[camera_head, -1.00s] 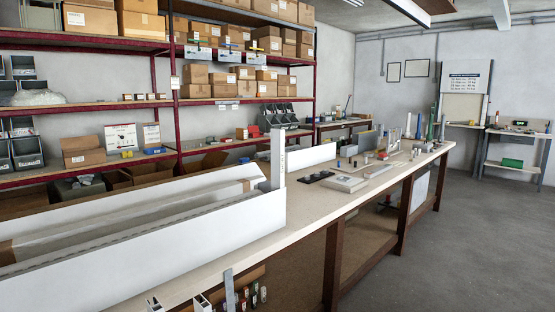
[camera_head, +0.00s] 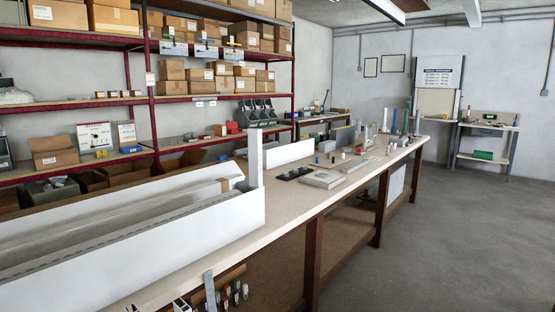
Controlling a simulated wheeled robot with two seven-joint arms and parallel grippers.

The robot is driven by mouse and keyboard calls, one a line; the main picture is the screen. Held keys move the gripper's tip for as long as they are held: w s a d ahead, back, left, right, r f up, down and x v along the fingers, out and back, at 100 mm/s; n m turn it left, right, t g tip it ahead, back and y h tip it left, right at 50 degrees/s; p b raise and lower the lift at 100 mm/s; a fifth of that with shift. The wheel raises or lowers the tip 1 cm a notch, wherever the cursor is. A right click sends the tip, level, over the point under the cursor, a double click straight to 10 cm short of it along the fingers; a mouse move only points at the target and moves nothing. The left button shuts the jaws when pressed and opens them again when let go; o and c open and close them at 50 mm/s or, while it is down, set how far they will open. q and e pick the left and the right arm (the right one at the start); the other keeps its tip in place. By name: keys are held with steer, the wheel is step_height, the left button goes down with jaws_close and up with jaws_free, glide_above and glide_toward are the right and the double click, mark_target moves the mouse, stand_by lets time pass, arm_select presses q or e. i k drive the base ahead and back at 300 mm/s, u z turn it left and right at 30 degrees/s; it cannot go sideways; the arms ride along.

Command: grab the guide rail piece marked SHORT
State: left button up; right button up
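No marking that reads SHORT can be made out, so I cannot tell which piece is the guide rail piece. At the bottom edge, below the bench front, a grey strip (camera_head: 210,290) stands upright, slightly tilted. Beside it are a white profile end (camera_head: 181,305), cut off by the frame, and several small coloured-tipped items (camera_head: 236,292). A tall white upright piece (camera_head: 256,158) stands at the near right end of a long white trough (camera_head: 150,235) on the bench.
The long workbench (camera_head: 285,213) runs away to the right, with a flat grey box (camera_head: 322,179), a black tray (camera_head: 292,174) and several small parts on top. Shelves with cardboard boxes (camera_head: 56,152) stand behind it. The floor (camera_head: 440,240) to the right is clear.

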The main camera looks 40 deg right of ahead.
mark_target(255, 145)
steer(key=z, duration=2.3)
steer(key=i, duration=1.9)
steer(key=u, duration=2.3)
